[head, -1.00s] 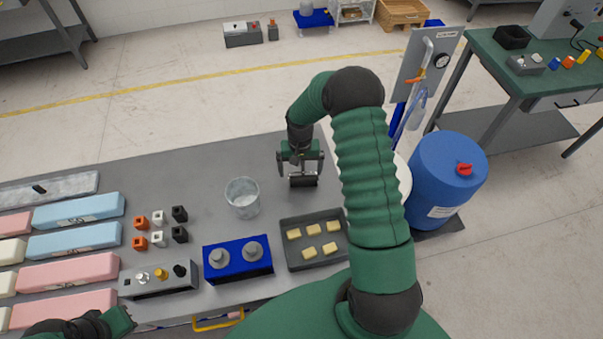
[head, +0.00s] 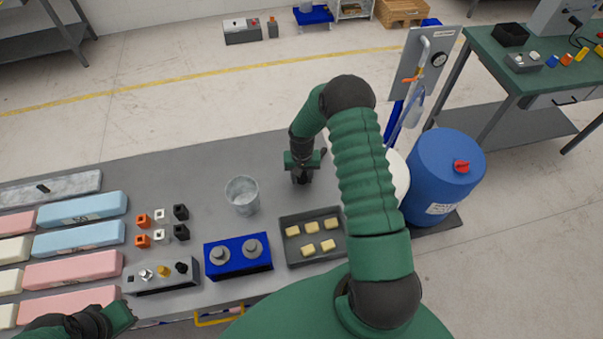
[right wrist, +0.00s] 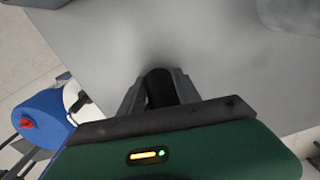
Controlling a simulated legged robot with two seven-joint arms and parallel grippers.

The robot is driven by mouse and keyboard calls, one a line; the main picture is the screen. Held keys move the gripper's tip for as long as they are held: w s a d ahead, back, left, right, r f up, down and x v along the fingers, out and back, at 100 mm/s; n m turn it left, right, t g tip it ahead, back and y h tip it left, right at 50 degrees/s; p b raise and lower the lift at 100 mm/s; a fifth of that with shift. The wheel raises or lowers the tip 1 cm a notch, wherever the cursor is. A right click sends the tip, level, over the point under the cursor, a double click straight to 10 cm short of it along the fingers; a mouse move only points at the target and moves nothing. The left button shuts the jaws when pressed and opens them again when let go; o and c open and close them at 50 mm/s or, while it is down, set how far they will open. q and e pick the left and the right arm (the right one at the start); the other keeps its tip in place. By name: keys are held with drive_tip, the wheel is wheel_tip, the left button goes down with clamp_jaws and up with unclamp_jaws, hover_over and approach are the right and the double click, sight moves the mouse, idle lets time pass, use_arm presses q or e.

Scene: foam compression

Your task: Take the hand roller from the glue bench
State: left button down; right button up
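The hand roller shows as a dark cylinder (right wrist: 160,88) between the two fingers of my right gripper in the right wrist view. The fingers lie close against its sides and appear shut on it. In the head view my right gripper (head: 302,178) points down over the right back part of the grey bench (head: 215,162). The roller is mostly hidden there by the hand, and I cannot tell whether it touches the bench. My left gripper (head: 128,318) shows partly at the lower left edge; its fingers are not clear.
A translucent cup (head: 242,196) stands left of my right gripper. A grey tray (head: 291,259) with several yellow pieces and a blue two-knob block (head: 237,259) lie nearer. Foam bars (head: 75,240) fill the left.

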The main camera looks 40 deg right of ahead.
drive_tip(key=shift+d, duration=0.1)
clamp_jaws()
